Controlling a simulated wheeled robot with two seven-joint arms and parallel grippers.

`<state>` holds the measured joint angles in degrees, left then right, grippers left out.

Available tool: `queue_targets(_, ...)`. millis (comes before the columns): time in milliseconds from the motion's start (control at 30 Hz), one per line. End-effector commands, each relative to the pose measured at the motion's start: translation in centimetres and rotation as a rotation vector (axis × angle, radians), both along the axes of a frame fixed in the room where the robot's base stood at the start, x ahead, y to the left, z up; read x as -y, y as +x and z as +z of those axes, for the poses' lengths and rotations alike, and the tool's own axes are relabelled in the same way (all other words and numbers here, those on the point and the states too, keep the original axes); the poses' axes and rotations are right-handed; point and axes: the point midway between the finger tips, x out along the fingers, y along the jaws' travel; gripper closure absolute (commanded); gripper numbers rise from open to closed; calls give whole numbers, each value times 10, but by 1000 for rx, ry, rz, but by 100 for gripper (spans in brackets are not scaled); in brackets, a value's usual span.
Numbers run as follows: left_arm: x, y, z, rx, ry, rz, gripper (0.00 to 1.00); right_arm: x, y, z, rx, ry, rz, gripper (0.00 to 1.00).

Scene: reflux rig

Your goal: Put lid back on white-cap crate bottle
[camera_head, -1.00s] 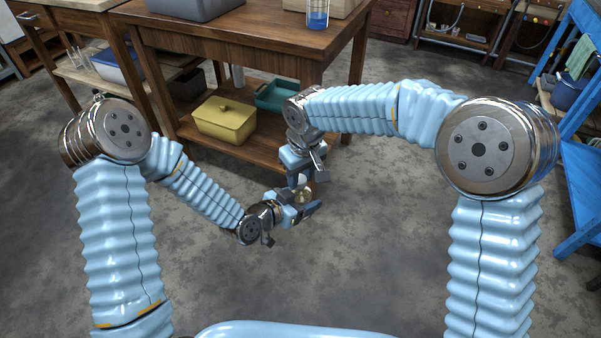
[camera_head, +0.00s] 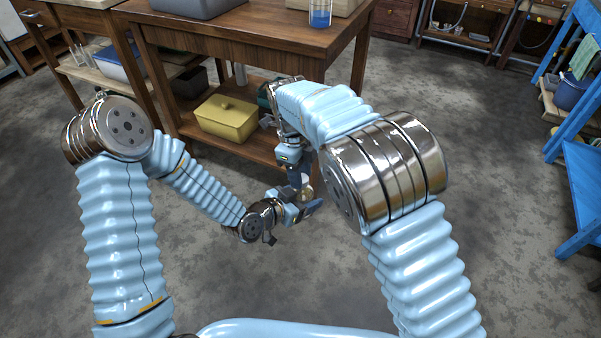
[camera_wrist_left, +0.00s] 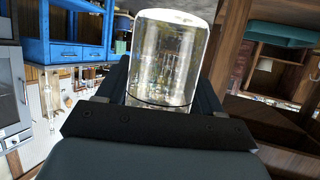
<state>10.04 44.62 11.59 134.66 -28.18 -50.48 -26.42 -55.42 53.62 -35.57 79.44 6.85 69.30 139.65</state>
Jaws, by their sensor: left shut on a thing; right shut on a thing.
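A clear glass bottle (camera_wrist_left: 165,60) stands out between the jaws of my left gripper in the left wrist view, with a bright rim at its far end. In the head view only a small pale part of the bottle (camera_head: 307,191) shows. My left gripper (camera_head: 303,209) is shut on it, in the air in front of the wooden table. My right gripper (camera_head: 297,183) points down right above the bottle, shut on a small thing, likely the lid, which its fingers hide. I cannot tell whether lid and bottle touch.
The wooden table (camera_head: 240,42) stands ahead, with a yellow bin (camera_head: 226,118) on its lower shelf and a beaker of blue liquid (camera_head: 320,14) on top. A blue rack (camera_head: 580,190) is at the right. The floor around my grippers is clear.

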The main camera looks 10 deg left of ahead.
Motion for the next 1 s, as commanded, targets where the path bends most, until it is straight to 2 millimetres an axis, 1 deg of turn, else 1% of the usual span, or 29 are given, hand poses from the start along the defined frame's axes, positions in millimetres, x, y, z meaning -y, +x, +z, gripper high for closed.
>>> queue_targets(33, 0, 0, 0, 0, 0, -1, 100, 0, 1, 0, 3, -3, -169, 97)
queue_targets(67, 0, 0, 0, 0, 0, -1, 100, 1, 1, 0, 2, -3, -280, 97)
queue_targets(100, 0, 0, 0, 0, 0, -1, 100, 1, 2, 0, 4, -2, -427, 97)
queue_targets(167, 0, 0, 0, 0, 0, -1, 100, 2, 2, -2, 2, -6, -655, 97)
queue_targets(200, 0, 0, 0, 0, 0, -1, 100, 4, 0, -7, -6, -25, -770, 97)
queue_targets(233, 0, 0, 0, 0, 0, -1, 100, 5, -1, -9, -10, -32, -817, 97)
queue_targets(300, 0, 0, 1, 2, -1, 0, 100, 7, -1, -10, -13, -35, -897, 97)
queue_targets(433, 0, 1, 2, 5, -2, 2, 100, 5, 0, -5, -4, -19, -981, 97)
queue_targets(800, -1, 1, 1, 3, -2, 4, 100, 4, 1, -2, -1, -4, -1006, 97)
queue_targets(833, -1, 1, 1, 3, -2, 4, 100, 4, 1, -2, -1, -4, -1006, 63)
queue_targets(900, -1, 1, 1, 3, -2, 3, 100, 4, 1, -2, -1, -4, -1005, 53)
queue_targets(1000, 0, 1, 1, 3, -1, 2, 100, 3, 2, -1, -1, -3, -1004, 39)
